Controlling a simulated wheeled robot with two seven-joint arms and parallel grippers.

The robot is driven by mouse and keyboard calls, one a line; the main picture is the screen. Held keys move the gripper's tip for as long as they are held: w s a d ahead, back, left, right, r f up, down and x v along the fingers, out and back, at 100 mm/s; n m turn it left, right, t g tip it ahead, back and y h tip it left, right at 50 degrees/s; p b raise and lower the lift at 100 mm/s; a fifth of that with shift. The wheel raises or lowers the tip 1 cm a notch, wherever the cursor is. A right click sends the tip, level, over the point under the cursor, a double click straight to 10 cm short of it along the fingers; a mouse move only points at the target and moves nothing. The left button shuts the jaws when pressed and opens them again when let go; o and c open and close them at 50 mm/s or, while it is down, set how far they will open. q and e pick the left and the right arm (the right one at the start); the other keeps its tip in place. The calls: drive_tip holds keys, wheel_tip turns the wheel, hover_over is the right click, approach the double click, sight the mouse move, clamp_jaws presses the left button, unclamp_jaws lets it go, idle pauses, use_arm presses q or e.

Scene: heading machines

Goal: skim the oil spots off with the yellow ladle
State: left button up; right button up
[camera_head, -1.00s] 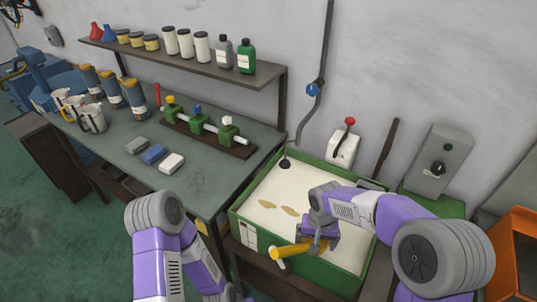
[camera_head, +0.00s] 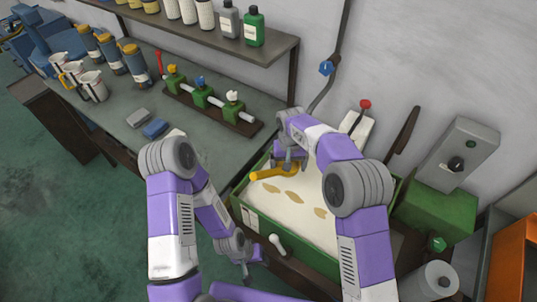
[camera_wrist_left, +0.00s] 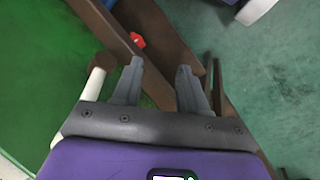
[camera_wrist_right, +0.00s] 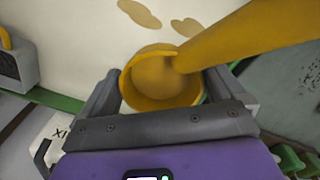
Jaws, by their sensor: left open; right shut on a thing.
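The yellow ladle (camera_head: 273,173) is held by my right gripper (camera_head: 289,158) over the back left part of the green tank (camera_head: 262,222). In the right wrist view its bowl (camera_wrist_right: 160,80) sits between the fingers, and its handle (camera_wrist_right: 255,38) runs to the upper right. Tan oil spots (camera_head: 292,196) lie on the pale liquid (camera_head: 300,211), to the front and right of the ladle. Two spots (camera_wrist_right: 140,14) show beyond the bowl in the right wrist view. Whether the ladle touches the liquid is unclear. My left gripper (camera_wrist_left: 159,82) is open and empty, low beside the tank's front.
A white-handled tap (camera_head: 278,243) sticks out of the tank's front. A dark pipe with a blue valve (camera_head: 326,68) rises behind the tank. The bench (camera_head: 115,108) at left holds blocks and a green-clamp fixture (camera_head: 203,94). A grey switch box (camera_head: 460,155) stands right.

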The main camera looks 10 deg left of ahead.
drive_tip(key=w+a+n+p, duration=0.2)
drive_tip(key=a, duration=0.5)
drive_tip(key=shift+f+b, duration=4.5)
drive_tip(key=shift+f, duration=1.65)
drive_tip(key=shift+s+d+b, duration=1.6)
drive_tip(key=shift+s+d, duration=1)
drive_tip(key=shift+d, duration=3.35)
drive_tip(key=shift+s+d+b, duration=1.6)
drive_tip(key=shift+s+d, duration=0.95)
drive_tip(key=shift+d, duration=3.35)
wheel_tip(320, 180, up, 12)
drive_tip(key=p, duration=0.9)
drive_tip(key=shift+r, duration=0.15)
